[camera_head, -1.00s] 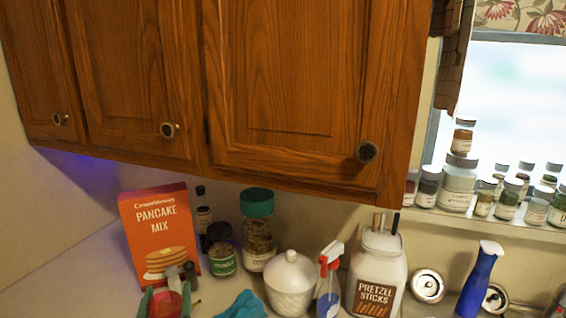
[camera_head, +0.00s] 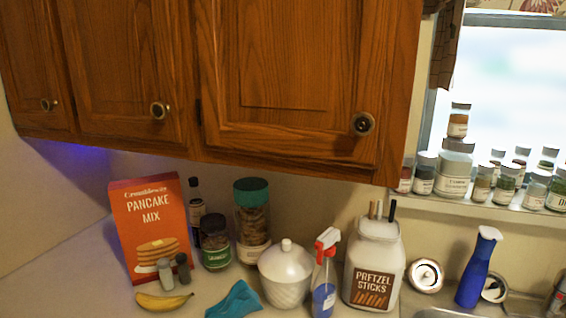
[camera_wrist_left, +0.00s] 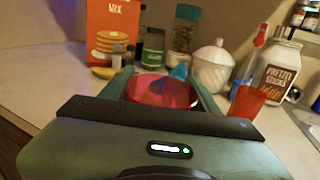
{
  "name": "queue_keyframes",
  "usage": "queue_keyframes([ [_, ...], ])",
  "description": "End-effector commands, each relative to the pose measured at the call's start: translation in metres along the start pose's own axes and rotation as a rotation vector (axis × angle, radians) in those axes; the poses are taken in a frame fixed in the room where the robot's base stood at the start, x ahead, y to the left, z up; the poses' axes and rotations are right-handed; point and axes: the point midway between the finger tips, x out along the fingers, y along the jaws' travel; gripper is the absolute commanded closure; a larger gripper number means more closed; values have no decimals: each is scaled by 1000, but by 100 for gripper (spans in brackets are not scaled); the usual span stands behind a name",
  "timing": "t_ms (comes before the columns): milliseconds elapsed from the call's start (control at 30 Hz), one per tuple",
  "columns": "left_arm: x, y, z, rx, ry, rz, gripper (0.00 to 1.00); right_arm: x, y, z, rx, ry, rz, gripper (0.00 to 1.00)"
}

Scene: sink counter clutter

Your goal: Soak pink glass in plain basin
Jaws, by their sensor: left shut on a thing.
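In the left wrist view my left gripper (camera_wrist_left: 162,88) is shut on the pink glass (camera_wrist_left: 160,91), whose round rim faces the camera between the two fingers. The glass is held in front of the counter items; its base is hidden. My left gripper and the glass are not in the head view. Part of a metal sink (camera_head: 438,313) shows at the bottom right of the head view, mostly cut off. I cannot tell from this edge which basin it is. My right gripper is in neither view.
A pancake mix box (camera_head: 150,228), banana (camera_head: 163,301), blue cloth (camera_head: 235,300), white lidded jar (camera_head: 286,275), spray bottle (camera_head: 325,280) and pretzel jar (camera_head: 375,265) crowd the counter. An orange-red cup (camera_wrist_left: 248,103) stands right of my left gripper. A blue bottle (camera_head: 477,268) stands by the sink.

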Motion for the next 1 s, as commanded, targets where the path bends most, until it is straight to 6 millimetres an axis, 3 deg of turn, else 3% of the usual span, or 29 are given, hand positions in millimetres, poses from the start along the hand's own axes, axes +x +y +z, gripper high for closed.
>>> queue_keyframes([
  [133,-8,-1,-2,1,5,-5,88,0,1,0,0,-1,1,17],
  [567,-5,-6,-1,4,2,-34,88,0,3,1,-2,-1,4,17],
  [1000,22,-62,17,13,-5,-398,88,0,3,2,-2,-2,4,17],
])
